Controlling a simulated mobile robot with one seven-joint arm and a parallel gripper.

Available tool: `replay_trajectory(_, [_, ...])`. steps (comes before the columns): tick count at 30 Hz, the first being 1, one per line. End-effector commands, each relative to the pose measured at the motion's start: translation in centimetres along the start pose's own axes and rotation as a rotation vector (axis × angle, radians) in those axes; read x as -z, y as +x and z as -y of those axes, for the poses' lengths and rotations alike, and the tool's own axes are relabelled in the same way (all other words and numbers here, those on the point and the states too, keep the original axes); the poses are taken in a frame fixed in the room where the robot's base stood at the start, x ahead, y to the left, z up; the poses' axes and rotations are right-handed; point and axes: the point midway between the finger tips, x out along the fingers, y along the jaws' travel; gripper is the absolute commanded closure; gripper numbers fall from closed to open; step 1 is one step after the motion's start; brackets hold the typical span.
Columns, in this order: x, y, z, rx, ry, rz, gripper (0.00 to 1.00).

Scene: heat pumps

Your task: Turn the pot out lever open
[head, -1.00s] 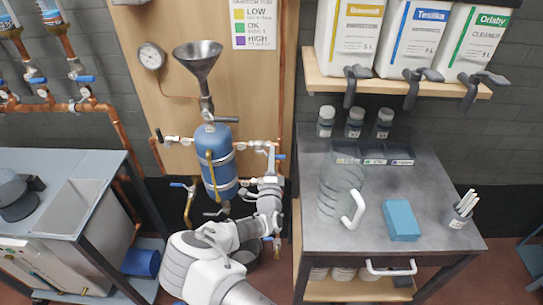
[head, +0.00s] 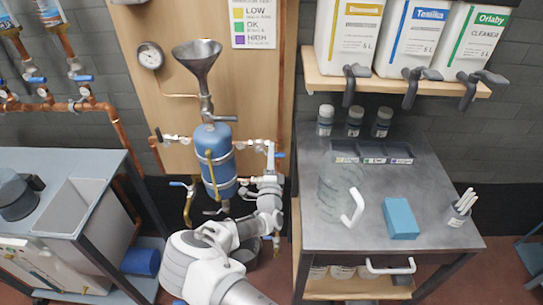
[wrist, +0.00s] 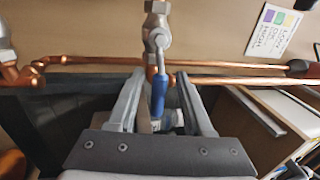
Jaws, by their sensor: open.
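The blue pot (head: 217,160) with a metal funnel (head: 200,58) on top is mounted against a wooden board. Valves with blue-tipped levers sit on its pipework; no label shows which is the pot out lever. In the wrist view a lever with a blue grip (wrist: 158,97) hangs down from a silver valve (wrist: 157,35) by a copper pipe. My gripper (wrist: 160,85) is open, its two fingers on either side of this grip with gaps on both sides. In the head view my gripper (head: 268,181) is at the right of the pot, partly hidden by my own wrist.
A grey work table (head: 425,220) stands to the right, with a white-handled jug, a blue block (head: 401,218) and a pen cup (head: 457,215). A bench (head: 75,215) is at the left. Copper pipes (wrist: 90,60) run along the board. A bucket (head: 246,256) is below the pot.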

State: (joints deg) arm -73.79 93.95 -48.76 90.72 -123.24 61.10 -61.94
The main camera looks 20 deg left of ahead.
Motion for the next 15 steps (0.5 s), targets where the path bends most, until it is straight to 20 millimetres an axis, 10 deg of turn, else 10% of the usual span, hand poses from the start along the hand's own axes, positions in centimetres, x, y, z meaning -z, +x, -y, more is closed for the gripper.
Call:
replay_trajectory(7, [-0.1, -1.8, 0.0, -0.002, 0.000, 0.001, 0.49])
replay_trajectory(15, [-0.1, -8.1, 0.0, -0.002, -0.001, 0.003, 0.49])
